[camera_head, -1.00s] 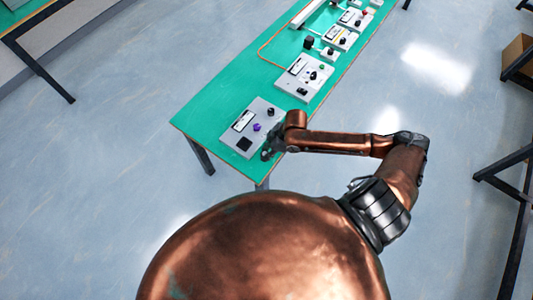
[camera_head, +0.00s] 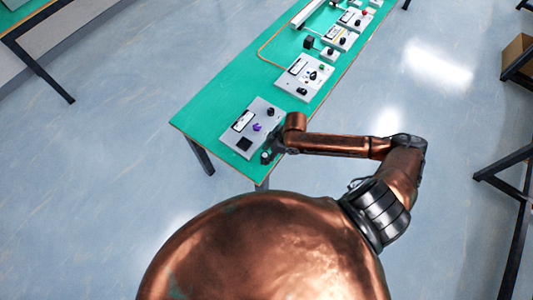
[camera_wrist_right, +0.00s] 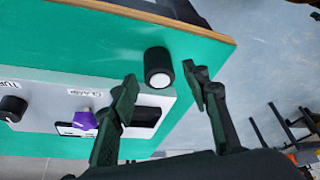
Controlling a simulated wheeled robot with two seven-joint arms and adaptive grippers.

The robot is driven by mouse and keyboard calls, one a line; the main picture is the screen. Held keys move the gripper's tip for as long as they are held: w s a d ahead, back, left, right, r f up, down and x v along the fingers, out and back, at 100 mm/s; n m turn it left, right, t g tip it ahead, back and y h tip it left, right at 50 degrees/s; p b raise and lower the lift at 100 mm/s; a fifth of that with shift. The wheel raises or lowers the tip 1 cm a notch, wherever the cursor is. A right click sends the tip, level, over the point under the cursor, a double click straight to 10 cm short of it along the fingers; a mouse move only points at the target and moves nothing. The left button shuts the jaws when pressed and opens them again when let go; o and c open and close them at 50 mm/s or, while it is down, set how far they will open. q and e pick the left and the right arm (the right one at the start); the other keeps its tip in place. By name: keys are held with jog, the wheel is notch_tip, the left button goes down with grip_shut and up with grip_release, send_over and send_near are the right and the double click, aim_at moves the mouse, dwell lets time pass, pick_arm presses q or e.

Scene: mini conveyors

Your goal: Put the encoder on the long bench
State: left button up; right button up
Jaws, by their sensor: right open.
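A short black cylinder with a pale end face, which I take to be the encoder, is on the green long bench (camera_head: 215,100) near its end; it shows in the wrist view (camera_wrist_right: 158,67) and as a small dark shape in the head view (camera_head: 265,157). My right gripper (camera_wrist_right: 163,84) is open. Its two dark fingertips are apart, one on each side of the cylinder and just short of it in the picture. I see no finger touching it. In the head view the right gripper (camera_head: 274,152) is small and partly hidden by my arm. My left gripper is not in view.
A grey control panel (camera_head: 262,112) with a purple knob (camera_head: 256,127) lies close to the gripper; the purple knob also shows in the wrist view (camera_wrist_right: 85,119). More panels stand farther along the bench. The bench's edge is close to the cylinder.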

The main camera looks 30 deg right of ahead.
jog(key=p+v, duration=0.1)
jog(key=v, duration=1.1)
